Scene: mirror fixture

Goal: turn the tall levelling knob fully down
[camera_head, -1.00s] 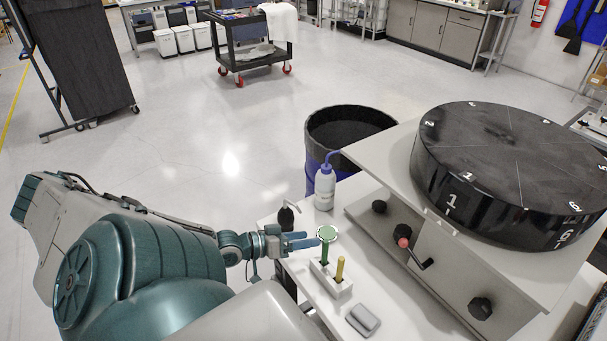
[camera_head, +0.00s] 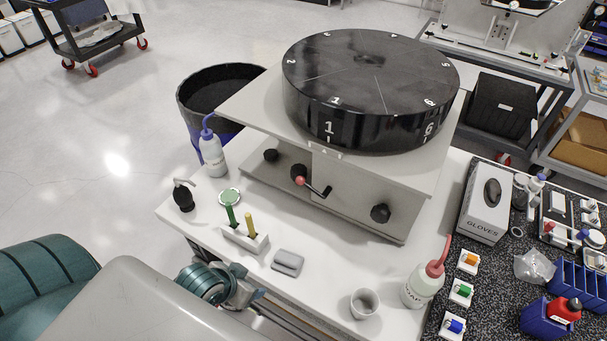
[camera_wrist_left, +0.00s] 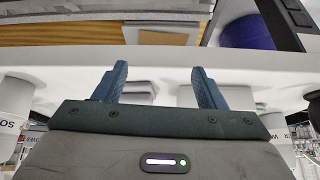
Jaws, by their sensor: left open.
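Black knobs sit on the front of the pale fixture: one at the left (camera_head: 271,155), one at the right (camera_head: 381,213), and a middle one (camera_head: 298,174) beside a red-tipped crank. I cannot tell which is the tall levelling knob. The fixture carries a large black numbered disc (camera_head: 370,85). My left gripper (camera_head: 248,283) is low at the bench's front edge, apart from the knobs and partly hidden by my arm. In the left wrist view its two blue fingers (camera_wrist_left: 160,68) are spread with nothing held between them. My right gripper does not show.
Near the left gripper are a white block (camera_head: 245,240) with green and yellow handles and a grey block (camera_head: 288,262). A cup (camera_head: 364,303) and red-capped bottle (camera_head: 422,287) stand at the front right. A glove box (camera_head: 483,205) is farther right; a blue-capped bottle (camera_head: 211,155) is left.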

